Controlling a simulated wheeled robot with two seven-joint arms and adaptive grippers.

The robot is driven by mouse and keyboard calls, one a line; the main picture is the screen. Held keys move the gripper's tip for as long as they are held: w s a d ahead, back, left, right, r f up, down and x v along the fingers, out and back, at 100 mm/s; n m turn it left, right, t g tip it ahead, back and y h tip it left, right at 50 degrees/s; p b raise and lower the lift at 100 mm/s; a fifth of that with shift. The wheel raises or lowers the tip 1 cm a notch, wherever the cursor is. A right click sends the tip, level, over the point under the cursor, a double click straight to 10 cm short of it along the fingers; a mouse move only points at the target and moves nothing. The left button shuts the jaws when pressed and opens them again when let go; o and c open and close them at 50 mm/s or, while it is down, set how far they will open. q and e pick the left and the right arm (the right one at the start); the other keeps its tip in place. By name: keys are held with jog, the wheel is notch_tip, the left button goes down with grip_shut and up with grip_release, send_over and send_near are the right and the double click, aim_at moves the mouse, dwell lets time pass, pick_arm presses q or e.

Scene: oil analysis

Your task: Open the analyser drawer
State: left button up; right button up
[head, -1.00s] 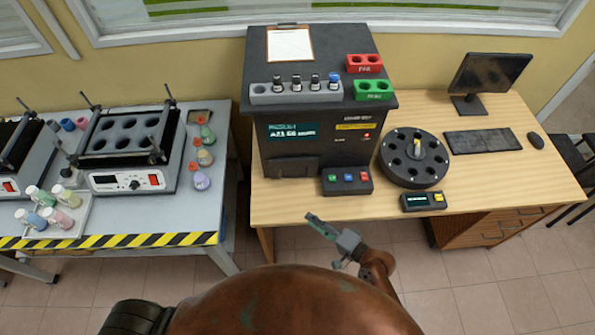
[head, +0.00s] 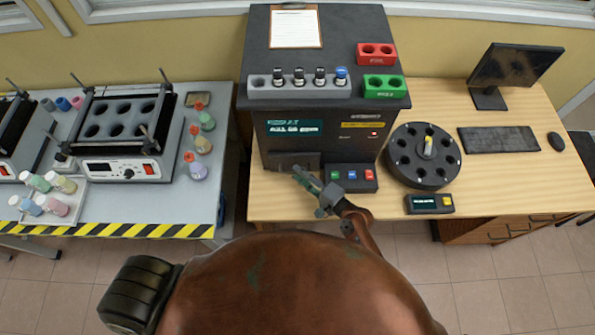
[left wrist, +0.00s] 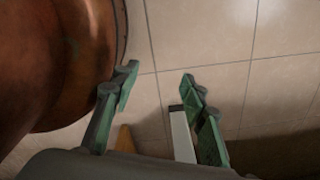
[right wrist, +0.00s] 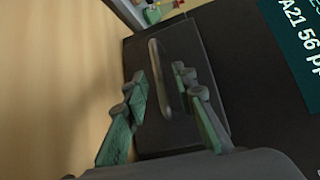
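The black analyser (head: 345,150) stands on the wooden table, its small drawer (head: 280,158) low on the front left and apparently shut. My right gripper (head: 302,174) is at the drawer front in the head view and partly covers it. In the right wrist view, the drawer's upright bar handle (right wrist: 160,78) shows between the fingertips of my open right gripper (right wrist: 158,88), with gaps visible on both sides. The dark drawer panel (right wrist: 165,135) lies behind it. My left gripper (left wrist: 155,85) is open and empty above the floor; the head view does not show it.
A button box (head: 349,177) stands just right of my right gripper. A black carousel (head: 405,175) and a small display box (head: 429,204) are farther right. A grey bench (head: 200,215) with a heating block and flasks stands left, across a gap.

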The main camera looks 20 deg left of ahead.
jog(key=shift+w+a, duration=0.25)
jog(key=shift+a, duration=0.35)
jog(key=shift+f, duration=0.1)
pick_arm(q)
jog(key=shift+w, duration=0.7)
pick_arm(e)
grip_shut()
pick_arm(q)
jog(key=shift+w, duration=0.1)
